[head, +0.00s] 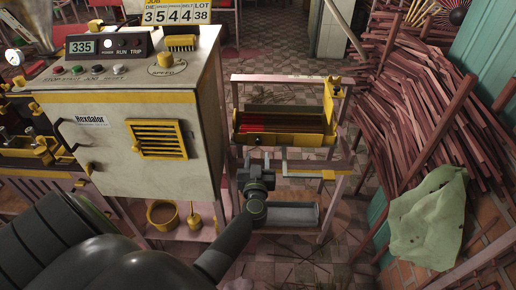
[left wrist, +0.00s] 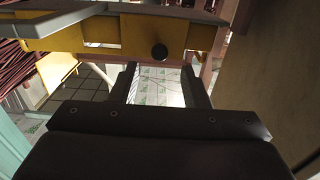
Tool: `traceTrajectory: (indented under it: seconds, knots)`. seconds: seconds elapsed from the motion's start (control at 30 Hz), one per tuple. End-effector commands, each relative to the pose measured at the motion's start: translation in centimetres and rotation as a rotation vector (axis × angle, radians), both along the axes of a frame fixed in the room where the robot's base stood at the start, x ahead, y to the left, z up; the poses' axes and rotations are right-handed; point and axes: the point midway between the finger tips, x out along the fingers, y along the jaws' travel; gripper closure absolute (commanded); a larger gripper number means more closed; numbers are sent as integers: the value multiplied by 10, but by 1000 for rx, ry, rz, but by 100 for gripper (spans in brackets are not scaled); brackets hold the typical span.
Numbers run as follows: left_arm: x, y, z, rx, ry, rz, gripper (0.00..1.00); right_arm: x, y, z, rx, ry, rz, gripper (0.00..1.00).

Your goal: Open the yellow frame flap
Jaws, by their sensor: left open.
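A yellow frame (head: 290,139) with a dark red, slatted interior sits on a stand right of the cream machine in the head view. The panel looks upright. My left gripper (head: 262,160) is just in front of and below the panel, near its left part. My right gripper is not in view.
The cream machine (head: 110,165) with a yellow vent stands close on the left. A metal rail (head: 300,168) crosses the stand below the frame, with a grey trough (head: 292,215) lower down. Stacked reddish sticks (head: 420,100) and a green cloth (head: 428,220) lie right.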

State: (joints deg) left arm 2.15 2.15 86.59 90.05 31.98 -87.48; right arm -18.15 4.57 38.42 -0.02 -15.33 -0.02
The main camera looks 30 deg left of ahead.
Motion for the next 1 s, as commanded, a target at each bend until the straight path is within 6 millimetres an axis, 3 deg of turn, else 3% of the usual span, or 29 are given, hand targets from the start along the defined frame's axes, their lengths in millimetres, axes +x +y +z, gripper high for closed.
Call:
traceTrajectory:
  seconds: [0.1, 0.3, 0.7, 1.0]
  knots:
    - [21, 12, -1, 5, -2, -1, 58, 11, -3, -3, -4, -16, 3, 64]
    - [42, 25, -1, 1, 0, -1, 58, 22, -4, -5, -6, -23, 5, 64]
    - [48, 29, 0, 0, 0, 0, 58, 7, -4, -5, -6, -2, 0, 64]
    - [47, 29, 0, 0, 0, -1, 96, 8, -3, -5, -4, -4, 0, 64]
